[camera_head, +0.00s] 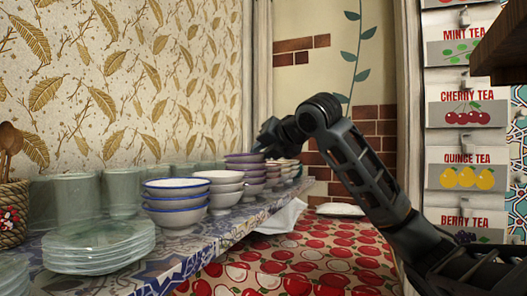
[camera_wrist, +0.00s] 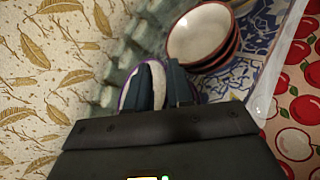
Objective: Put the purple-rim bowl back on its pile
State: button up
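The purple-rim bowls (camera_head: 245,166) stand in a pile on the shelf, behind the pink-rim pile in the head view. The top bowl looks level and sits on or just over the ones below. My gripper (camera_head: 263,146) is at the right side of its rim. In the wrist view a white bowl with a purple rim (camera_wrist: 127,94) shows at the fingers of my gripper (camera_wrist: 160,90). One finger is over its inside, and a strip of white wall shows between the fingers. Whether they press on it I cannot tell. My gripper hides much of the bowl.
A blue-rim pile (camera_head: 176,208) and a pink-rim pile (camera_head: 219,188) stand nearer. A red-rim pile (camera_wrist: 200,35) stands close beside my gripper. Glasses (camera_head: 75,200) line the wall, and glass plates (camera_head: 98,247) are stacked at front. A red apple-print cloth (camera_head: 300,262) lies lower right.

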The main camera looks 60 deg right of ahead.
jog(key=shift+o, duration=0.2)
jog(key=shift+d+f, duration=0.15)
jog(key=shift+f, duration=0.4)
jog(key=shift+s, duration=0.1)
jog(key=shift+s+r, duration=0.1)
jog(key=shift+s, duration=0.1)
jog(key=v, duration=0.7)
jog(key=shift+a+r, duration=0.3)
jog(key=shift+r, duration=0.2)
jog(key=shift+s, duration=0.1)
